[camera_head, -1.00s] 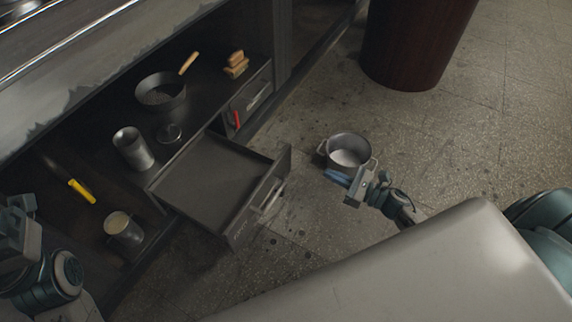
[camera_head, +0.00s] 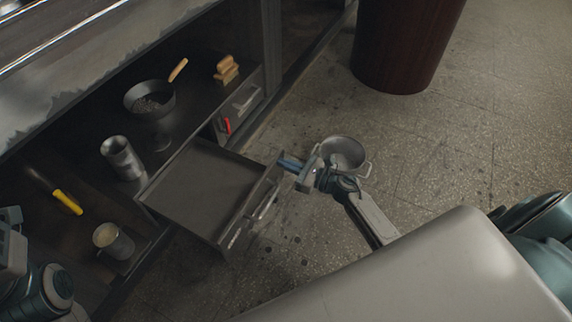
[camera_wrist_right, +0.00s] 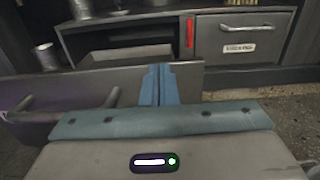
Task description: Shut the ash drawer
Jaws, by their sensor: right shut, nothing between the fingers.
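The ash drawer (camera_head: 205,185) is a dark metal drawer pulled well out of the low cabinet, its flat top showing bare. Its front panel with a bar handle (camera_head: 264,203) faces right. My right gripper (camera_head: 285,163) is shut and empty at the far end of that front panel. In the right wrist view its blue fingertips (camera_wrist_right: 160,84) overlap the right end of the drawer front (camera_wrist_right: 110,84), with the handle (camera_wrist_right: 62,112) to their left. I cannot tell whether they touch. My left gripper (camera_head: 10,220) is cut off at the left edge.
A metal pot (camera_head: 343,154) stands on the floor right beside my right gripper. A second, closed drawer (camera_head: 242,104) with a red item (camera_head: 227,125) sits farther along the cabinet. A pan (camera_head: 150,99) and cans stand on the shelf. A dark red bin (camera_head: 405,45) stands behind.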

